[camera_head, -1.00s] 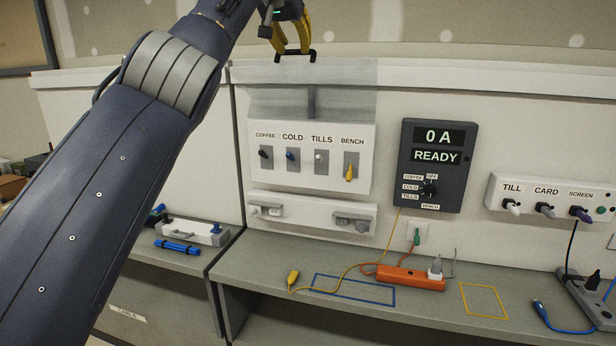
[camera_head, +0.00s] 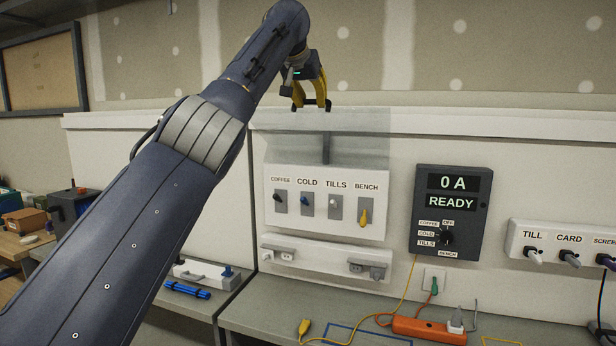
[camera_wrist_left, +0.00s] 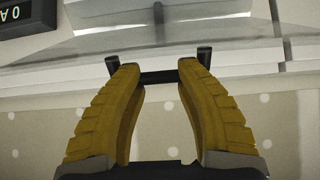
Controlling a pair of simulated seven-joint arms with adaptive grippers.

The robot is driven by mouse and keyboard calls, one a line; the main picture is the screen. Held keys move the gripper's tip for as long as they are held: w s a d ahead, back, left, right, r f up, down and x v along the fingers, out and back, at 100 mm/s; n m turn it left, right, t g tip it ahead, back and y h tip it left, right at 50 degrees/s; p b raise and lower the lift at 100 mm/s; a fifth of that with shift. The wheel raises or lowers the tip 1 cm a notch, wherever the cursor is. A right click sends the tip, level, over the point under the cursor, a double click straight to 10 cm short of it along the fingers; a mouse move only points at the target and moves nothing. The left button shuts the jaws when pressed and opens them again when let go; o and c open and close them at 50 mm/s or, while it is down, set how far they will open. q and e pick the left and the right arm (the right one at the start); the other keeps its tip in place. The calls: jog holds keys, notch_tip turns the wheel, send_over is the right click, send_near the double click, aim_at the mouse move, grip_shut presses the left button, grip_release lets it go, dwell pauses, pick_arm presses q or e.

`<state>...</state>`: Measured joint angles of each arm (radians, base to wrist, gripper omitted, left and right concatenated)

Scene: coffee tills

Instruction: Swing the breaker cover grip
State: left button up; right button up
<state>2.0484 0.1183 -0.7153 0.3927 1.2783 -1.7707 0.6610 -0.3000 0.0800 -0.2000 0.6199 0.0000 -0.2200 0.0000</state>
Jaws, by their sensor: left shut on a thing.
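The transparent breaker cover (camera_head: 360,138) is raised above the white breaker panel (camera_head: 310,222). The panel's COFFEE, COLD, TILLS and BENCH switches are exposed. The cover's black grip (camera_head: 316,106) is at its top edge; in the left wrist view the grip's bar (camera_wrist_left: 160,77) lies across between my yellow fingertips. My left gripper (camera_head: 312,102) is shut on the grip from above. In the left wrist view my left gripper (camera_wrist_left: 158,72) has a finger on each side of the bar. My right gripper is not in view.
A dark meter box (camera_head: 450,212) reading 0 A and READY hangs right of the panel. An orange power strip (camera_head: 420,329) and a yellow cable lie on the bench below. A white socket strip (camera_head: 565,248) is at the right.

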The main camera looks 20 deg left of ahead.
pick_arm(q)
jog(key=shift+d+f, duration=0.1)
jog(key=shift+f, duration=0.65)
jog(key=shift+s+f, duration=0.55)
jog(key=shift+s, duration=0.3)
jog(key=shift+s+f, duration=0.55)
jog(key=shift+s, duration=0.25)
jog(key=shift+s+f, duration=0.55)
jog(key=shift+s, duration=0.3)
jog(key=shift+c, duration=0.3)
jog(key=shift+s+f, duration=0.15)
jog(key=shift+s+a+f, duration=0.25)
jog(key=shift+s+f, duration=0.7)
jog(key=shift+f, duration=0.25)
jog(key=shift+c, duration=0.2)
jog(key=shift+s+f, duration=0.55)
jog(key=shift+f, duration=0.2)
jog(key=shift+s+f, duration=0.5)
jog(key=shift+f, duration=0.2)
